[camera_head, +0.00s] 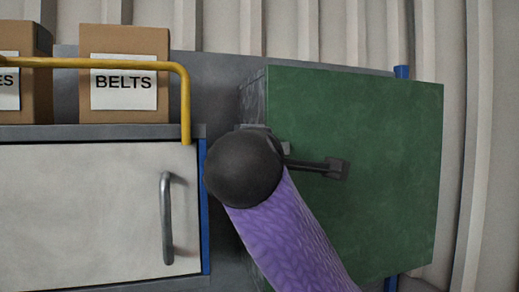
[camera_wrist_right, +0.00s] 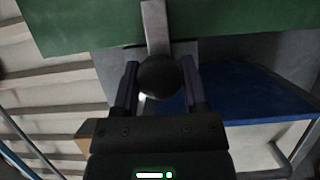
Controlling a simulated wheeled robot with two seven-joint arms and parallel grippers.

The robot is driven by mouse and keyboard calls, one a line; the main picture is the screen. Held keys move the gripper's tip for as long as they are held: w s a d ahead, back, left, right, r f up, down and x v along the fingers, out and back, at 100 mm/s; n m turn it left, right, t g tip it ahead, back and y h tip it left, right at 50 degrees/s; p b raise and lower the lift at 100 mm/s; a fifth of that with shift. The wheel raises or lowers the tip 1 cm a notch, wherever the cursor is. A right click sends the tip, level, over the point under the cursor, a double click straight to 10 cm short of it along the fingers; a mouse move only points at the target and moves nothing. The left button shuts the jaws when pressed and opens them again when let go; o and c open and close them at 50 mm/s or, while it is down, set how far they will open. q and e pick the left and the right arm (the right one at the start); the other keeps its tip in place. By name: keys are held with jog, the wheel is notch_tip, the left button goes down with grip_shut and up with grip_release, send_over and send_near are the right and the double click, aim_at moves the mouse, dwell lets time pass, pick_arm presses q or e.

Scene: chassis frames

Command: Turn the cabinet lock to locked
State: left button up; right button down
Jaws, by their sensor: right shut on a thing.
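The green cabinet (camera_head: 375,125) stands at the right in the head view; its green face also fills the top of the right wrist view (camera_wrist_right: 230,18). A dark lock lever (camera_head: 312,166) lies nearly level across the face, with a square hub (camera_head: 337,169) at its right end. Its left end is hidden behind a black ball-shaped part and a purple arm link of mine. In the right wrist view a grey bar (camera_wrist_right: 154,30) runs down to a round black knob (camera_wrist_right: 160,77). My right gripper (camera_wrist_right: 160,80) is shut on this knob, one finger each side. My left gripper is not in view.
A white cabinet door (camera_head: 85,215) with a metal handle (camera_head: 166,218) stands at the left. Above it are a yellow rail (camera_head: 120,65) and a cardboard box (camera_head: 150,42) labelled BELTS. A ribbed wall (camera_head: 335,30) is behind.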

dwell(0.4)
jog(key=shift+c, duration=0.6)
grip_release()
jog(key=shift+s, duration=0.1)
jog(key=s+b, duration=0.5)
jog(key=s, duration=0.4)
jog(key=shift+s+a, duration=0.35)
